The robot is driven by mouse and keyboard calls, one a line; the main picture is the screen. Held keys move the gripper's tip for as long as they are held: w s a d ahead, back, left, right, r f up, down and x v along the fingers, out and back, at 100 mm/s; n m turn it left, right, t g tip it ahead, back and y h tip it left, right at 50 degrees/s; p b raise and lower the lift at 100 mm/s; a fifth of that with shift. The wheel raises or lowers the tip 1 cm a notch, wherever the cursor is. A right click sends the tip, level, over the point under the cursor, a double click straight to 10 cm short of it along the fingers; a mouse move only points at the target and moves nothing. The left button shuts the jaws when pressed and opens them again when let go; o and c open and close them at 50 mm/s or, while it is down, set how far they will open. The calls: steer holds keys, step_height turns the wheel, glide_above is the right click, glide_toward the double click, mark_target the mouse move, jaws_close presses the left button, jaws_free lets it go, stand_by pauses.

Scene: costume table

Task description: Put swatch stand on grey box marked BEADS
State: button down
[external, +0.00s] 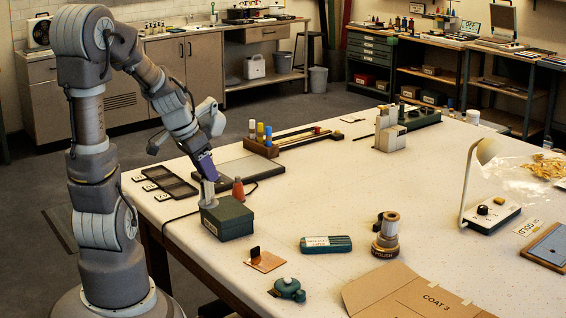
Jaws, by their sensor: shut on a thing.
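The swatch stand (208,188) appears to be the upright piece under my wrist, with a purple-blue upper part and a pale grey lower part. My gripper (203,156) is shut on its upper part; the fingers are hard to make out. The foot of the stand is over the left part of a dark grey-green box (234,218) near the table's left edge. I cannot tell whether it touches the lid. The box has a pale label on its front, too small to read.
An orange-brown bottle (238,190) stands just behind the box. A dark tray (169,182) lies behind left. The middle of the table (330,190) is clear.

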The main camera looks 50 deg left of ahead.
steer(key=s+n+b, duration=0.1)
steer(key=s, duration=0.5)
steer(key=w+a+f+p, duration=0.3)
steer(key=w, duration=0.4)
steer(key=w+a+f+p, duration=0.2)
steer(key=w+a+p, duration=0.1)
steer(key=w, duration=0.5)
steer(key=shift+a+f+y+p, duration=0.2)
steer(key=shift+f+y+p, duration=0.15)
steer(key=shift+p, duration=0.45)
steer(key=shift+f+b, duration=0.3)
steer(key=c, duration=0.7)
jaws_free()
steer(key=shift+r, duration=0.1)
steer(key=shift+o, duration=0.2)
